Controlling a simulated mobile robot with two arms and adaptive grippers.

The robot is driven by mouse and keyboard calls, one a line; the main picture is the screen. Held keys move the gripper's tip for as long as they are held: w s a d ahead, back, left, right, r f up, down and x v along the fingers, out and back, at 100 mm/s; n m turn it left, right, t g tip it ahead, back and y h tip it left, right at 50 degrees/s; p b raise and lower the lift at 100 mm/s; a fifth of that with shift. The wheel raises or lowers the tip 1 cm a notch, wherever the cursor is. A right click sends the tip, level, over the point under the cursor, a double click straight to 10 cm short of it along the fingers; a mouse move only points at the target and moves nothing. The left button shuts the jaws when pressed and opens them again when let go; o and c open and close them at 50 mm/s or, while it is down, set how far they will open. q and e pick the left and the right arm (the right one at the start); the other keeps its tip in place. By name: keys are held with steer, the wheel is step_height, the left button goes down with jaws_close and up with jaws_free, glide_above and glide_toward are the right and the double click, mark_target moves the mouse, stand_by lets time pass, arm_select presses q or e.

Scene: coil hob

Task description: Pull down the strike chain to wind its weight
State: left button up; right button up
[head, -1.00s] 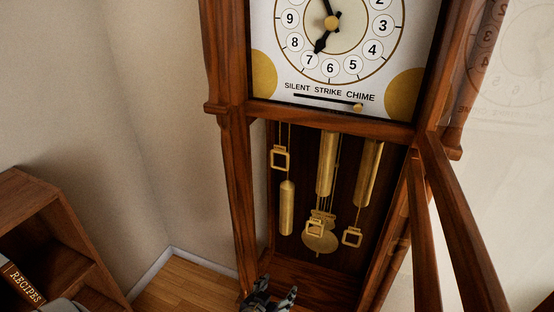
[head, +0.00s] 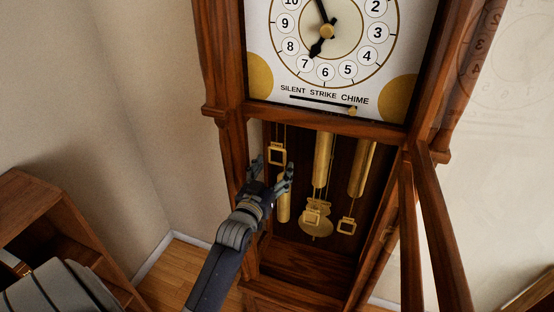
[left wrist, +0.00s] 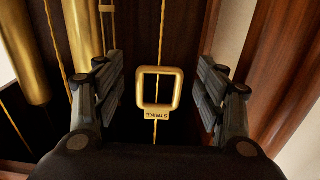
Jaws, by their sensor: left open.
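The strike chain's pull is a square brass ring. In the head view this ring (head: 277,163) hangs at the left of the clock case, above a slim brass weight (head: 284,205). In the left wrist view the ring (left wrist: 158,112) has STRIKE on its lower edge and its chain runs above and below it. My left gripper (head: 272,172) is open, just in front of and below the ring in the head view. In the left wrist view the ring shows between the two spread fingers, with a gap on both sides. My right gripper is not in view.
Two larger brass weights (head: 323,160), (head: 362,165) hang to the right, with two more rings (head: 312,217), (head: 346,226) and the pendulum (head: 318,235). The case's left post (head: 233,165) stands close beside my gripper. The case door (head: 437,230) is open at the right.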

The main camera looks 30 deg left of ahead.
mark_target(277, 163)
arm_select(q)
steer(key=shift+w+a+r, duration=0.1)
steer(key=shift+w+a, duration=0.05)
steer(key=shift+w, duration=0.5)
steer(key=shift+w+a, duration=0.25)
steer(key=shift+w, duration=0.45)
steer(key=shift+w+p, duration=0.2)
steer(key=shift+p, duration=0.1)
steer(key=c, duration=1.5)
steer(key=shift+w+f, duration=0.1)
steer(key=shift+f, duration=0.1)
jaws_close()
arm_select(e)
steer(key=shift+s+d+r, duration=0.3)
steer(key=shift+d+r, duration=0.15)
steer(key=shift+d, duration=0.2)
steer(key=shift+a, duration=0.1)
